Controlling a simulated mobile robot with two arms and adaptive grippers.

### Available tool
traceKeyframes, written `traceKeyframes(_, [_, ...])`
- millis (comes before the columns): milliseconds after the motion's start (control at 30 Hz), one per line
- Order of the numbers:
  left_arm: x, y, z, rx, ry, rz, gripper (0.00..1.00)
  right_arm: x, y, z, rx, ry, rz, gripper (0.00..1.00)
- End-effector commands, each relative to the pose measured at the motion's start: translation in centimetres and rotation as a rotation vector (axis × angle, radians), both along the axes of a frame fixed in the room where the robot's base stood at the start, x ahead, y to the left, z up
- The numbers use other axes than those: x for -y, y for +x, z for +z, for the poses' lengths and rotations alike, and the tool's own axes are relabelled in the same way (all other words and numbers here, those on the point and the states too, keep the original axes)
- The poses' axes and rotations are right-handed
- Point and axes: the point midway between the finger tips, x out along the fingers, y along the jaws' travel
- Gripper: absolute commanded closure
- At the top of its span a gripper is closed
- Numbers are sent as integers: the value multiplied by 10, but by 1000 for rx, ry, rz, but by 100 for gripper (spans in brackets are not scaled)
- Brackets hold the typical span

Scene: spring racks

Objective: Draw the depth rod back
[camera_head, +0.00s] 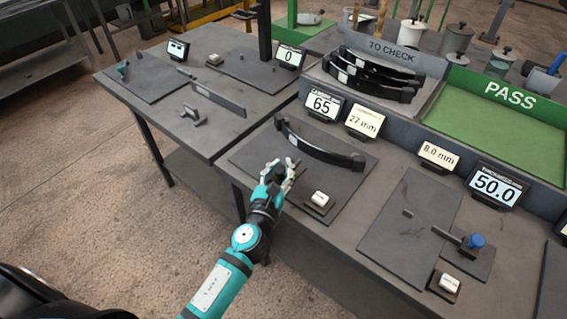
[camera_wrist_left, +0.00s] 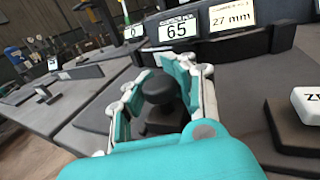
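A black round knob (camera_wrist_left: 159,88) on a dark post stands between the fingers of my left gripper (camera_wrist_left: 165,85) in the left wrist view. The fingers are spread on both sides of it, and I see no clear contact. It may be the head of the depth rod; I cannot tell for sure, and its lower part is hidden. In the head view my left gripper (camera_head: 279,176) is at the front left edge of the middle dark plate (camera_head: 345,178). A black curved leaf spring (camera_head: 318,143) lies on that plate. My right gripper is not in view.
Behind the plate are a "65" display (camera_head: 323,105) and a "27 mm" card (camera_head: 364,122). A small white button block (camera_head: 320,199) sits right of my gripper. A blue-knobbed fixture (camera_head: 474,241) stands farther right. More springs (camera_head: 375,75) lie in the "TO CHECK" tray; the green "PASS" tray (camera_head: 500,125) is empty.

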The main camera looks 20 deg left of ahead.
Motion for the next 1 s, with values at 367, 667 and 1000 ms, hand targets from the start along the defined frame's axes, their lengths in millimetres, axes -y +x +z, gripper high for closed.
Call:
traceKeyframes(367, [0,-2,-5,-10,0,0,48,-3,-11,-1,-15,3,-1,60])
traceKeyframes(667, [0,-11,-5,-9,0,1,48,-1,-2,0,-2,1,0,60])
traceKeyframes(1000, [3,-79,-6,-14,0,2,48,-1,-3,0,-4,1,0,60])
